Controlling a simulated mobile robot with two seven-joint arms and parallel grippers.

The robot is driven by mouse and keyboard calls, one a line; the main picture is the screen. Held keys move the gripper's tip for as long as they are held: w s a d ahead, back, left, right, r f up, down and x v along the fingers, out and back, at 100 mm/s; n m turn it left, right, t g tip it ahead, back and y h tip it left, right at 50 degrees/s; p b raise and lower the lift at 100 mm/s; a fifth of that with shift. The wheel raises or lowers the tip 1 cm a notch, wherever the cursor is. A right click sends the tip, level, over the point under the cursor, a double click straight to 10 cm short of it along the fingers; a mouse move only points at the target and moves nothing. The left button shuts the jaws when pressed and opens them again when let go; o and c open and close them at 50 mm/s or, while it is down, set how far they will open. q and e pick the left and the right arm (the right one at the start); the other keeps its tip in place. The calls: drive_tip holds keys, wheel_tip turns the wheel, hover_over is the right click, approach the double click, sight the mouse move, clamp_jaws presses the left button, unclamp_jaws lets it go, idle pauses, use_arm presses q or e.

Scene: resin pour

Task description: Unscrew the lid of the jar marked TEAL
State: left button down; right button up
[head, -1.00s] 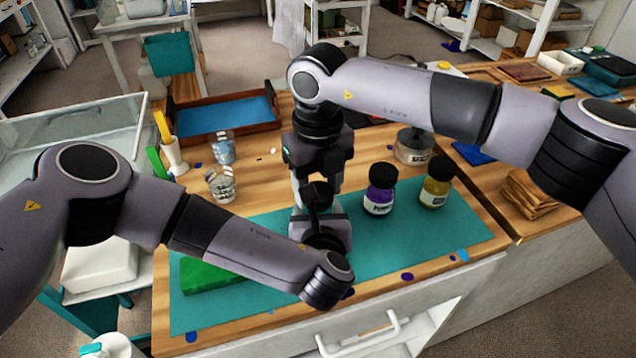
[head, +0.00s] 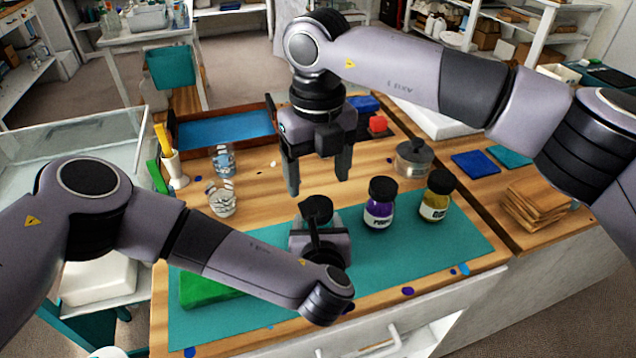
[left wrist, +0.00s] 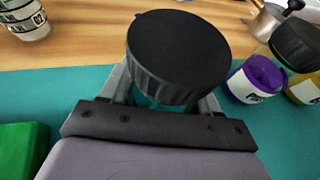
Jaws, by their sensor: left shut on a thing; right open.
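A jar with a black ribbed lid (head: 316,209) stands upright at the teal mat (head: 420,240). In the left wrist view, the lid (left wrist: 178,58) sits on top, with a little teal body (left wrist: 146,102) below it; any label is hidden. My left gripper (head: 320,243) is shut around the jar's body, below the lid; its fingers also show in the left wrist view (left wrist: 164,92). My right gripper (head: 318,182) is open and empty above the lid, fingers pointing down, apart from it.
A purple jar (head: 380,204) and a yellow jar (head: 435,197), both black-lidded, stand close on the right. A green block (head: 205,288) lies on the mat's left. A metal pot (head: 414,158) and a blue-lined tray (head: 225,128) are behind.

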sight(318, 205)
drive_tip(key=shift+r+m, duration=0.6)
drive_tip(key=shift+r, duration=0.3)
drive_tip(key=shift+f, duration=3.9)
drive_tip(key=c, duration=1.1)
drive_tip(key=shift+n, duration=1.6)
drive_tip(key=o, duration=1.2)
drive_tip(key=shift+c, duration=0.2)
